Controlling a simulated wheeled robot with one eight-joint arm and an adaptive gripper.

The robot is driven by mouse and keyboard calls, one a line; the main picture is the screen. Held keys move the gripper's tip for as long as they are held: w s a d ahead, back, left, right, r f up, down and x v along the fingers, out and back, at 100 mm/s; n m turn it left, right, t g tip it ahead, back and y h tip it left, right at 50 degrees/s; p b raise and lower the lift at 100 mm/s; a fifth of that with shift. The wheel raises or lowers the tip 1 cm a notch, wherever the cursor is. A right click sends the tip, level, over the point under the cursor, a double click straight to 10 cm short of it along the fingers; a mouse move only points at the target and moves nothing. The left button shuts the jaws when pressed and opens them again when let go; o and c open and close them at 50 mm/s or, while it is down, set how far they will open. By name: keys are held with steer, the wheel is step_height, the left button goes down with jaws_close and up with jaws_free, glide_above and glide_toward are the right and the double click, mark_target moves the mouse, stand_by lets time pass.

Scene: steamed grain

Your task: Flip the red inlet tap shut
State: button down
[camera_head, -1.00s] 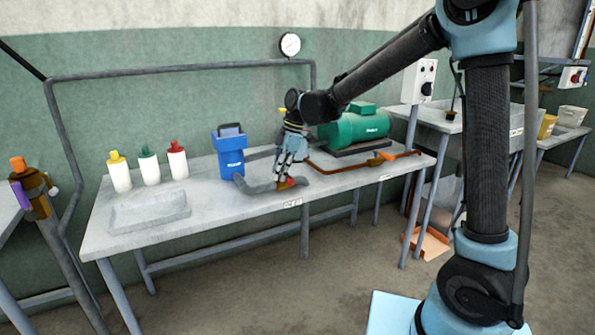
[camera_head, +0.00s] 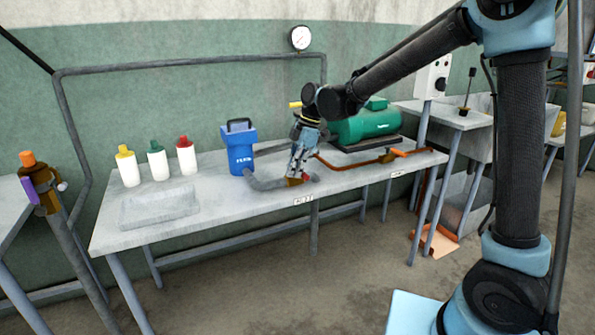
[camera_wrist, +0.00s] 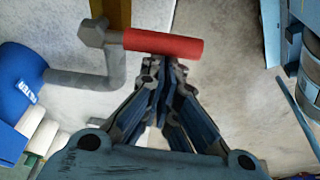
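The red inlet tap handle (camera_wrist: 165,45) lies crosswise at the top of the wrist view, its left end by a grey bolt head (camera_wrist: 93,33) next to the brass valve body (camera_wrist: 117,12). In the head view the red handle (camera_head: 309,178) shows small at the bench's front, beside the brass body (camera_head: 294,182). My gripper (camera_wrist: 162,66) has its fingertips drawn together just below the handle's middle, with nothing seen between them. It also shows in the head view (camera_head: 294,174), pointing down at the valve. I cannot tell whether the tips touch the handle.
A blue pump (camera_head: 239,149) with a grey pipe (camera_head: 266,183) stands left of the valve. A green motor (camera_head: 366,123) and another valve with an orange handle (camera_head: 411,153) are to the right. Three bottles (camera_head: 157,163) and a shallow tray (camera_head: 158,207) occupy the bench's left.

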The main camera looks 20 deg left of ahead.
steer(key=shift+w, duration=0.1)
steer(key=s+a, duration=0.1)
steer(key=s+a+f, duration=0.1)
steer(key=s, duration=0.1)
steer(key=shift+a, duration=0.15)
steer(key=v, duration=1)
steer(key=shift+a, duration=0.25)
steer(key=shift+w+d, duration=0.1)
steer(key=w+d+m+t, duration=0.2)
steer(key=d+m, duration=0.4)
steer(key=d, duration=1.1)
steer(key=w+d+m+t, duration=0.1)
steer(key=w+d+m, duration=0.4)
steer(key=d, duration=1.2)
steer(key=s+d+f+m+h, duration=0.1)
steer(key=s+d+f+m, duration=0.4)
steer(key=d, duration=0.2)
steer(key=s+d+f+m+t, duration=0.1)
steer(key=s+d+f+m, duration=0.4)
steer(key=d, duration=0.3)
steer(key=s+d+f+m+h, duration=0.1)
steer(key=s+d+f+m, duration=0.4)
steer(key=d, duration=0.3)
steer(key=shift+s+m+t+h, duration=0.25)
steer(key=shift+m+t+h, duration=0.05)
steer(key=shift+m+t, duration=0.1)
